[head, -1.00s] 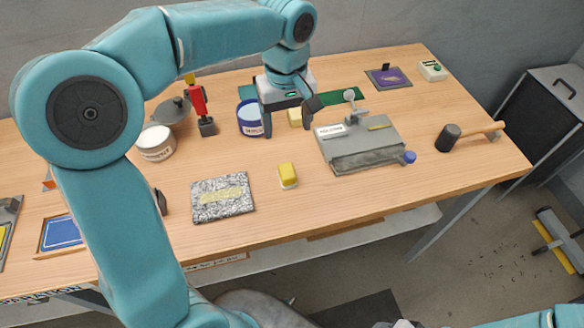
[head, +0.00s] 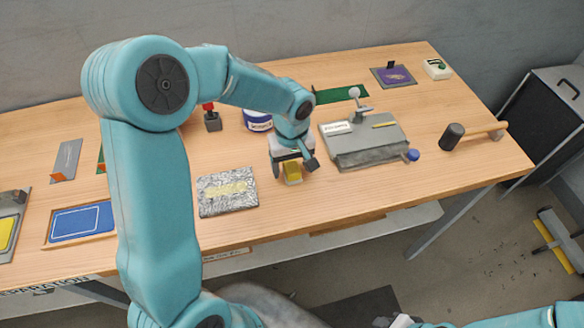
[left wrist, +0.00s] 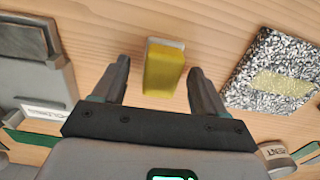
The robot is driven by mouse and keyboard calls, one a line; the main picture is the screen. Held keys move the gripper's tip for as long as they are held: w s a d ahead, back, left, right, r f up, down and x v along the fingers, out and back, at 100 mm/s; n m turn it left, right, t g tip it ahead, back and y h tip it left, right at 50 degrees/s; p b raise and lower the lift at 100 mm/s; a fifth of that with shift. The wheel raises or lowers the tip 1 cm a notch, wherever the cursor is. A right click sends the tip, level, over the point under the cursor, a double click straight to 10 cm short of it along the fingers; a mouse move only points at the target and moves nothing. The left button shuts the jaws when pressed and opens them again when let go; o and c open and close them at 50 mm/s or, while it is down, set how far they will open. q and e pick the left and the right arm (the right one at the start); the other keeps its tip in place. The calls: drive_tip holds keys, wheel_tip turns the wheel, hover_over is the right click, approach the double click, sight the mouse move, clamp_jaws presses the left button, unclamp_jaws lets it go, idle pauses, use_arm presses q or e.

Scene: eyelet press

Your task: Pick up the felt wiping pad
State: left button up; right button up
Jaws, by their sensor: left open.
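The felt wiping pad, a yellow block on a whitish base (head: 292,173), lies on the wooden table, right of the speckled slab. My left gripper (head: 294,166) is over it, pointing down and open. In the left wrist view the pad (left wrist: 164,72) lies between the two fingers of my left gripper (left wrist: 159,70), with a gap on each side. The fingers do not touch it. The gripper's palm hides part of the pad in the head view.
A speckled grey slab (head: 228,200) with a yellow patch lies to the left. A grey press base (head: 365,150) with a blue knob stands to the right. A blue-banded tub (head: 257,120) is behind, and a mallet (head: 470,134) lies far right. The table in front is clear.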

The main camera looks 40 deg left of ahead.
sight(291, 165)
use_arm(q)
drive_tip(key=shift+s+a+f, duration=0.1)
drive_tip(key=shift+s+f, duration=0.05)
drive_tip(key=c, duration=1)
drive_tip(key=shift+c, duration=0.6)
drive_tip(key=shift+w+r, duration=0.2)
drive_tip(key=shift+r, duration=0.05)
wheel_tip(291, 165, up, 20)
drive_tip(key=shift+s+f, duration=0.1)
drive_tip(key=shift+f, duration=0.1)
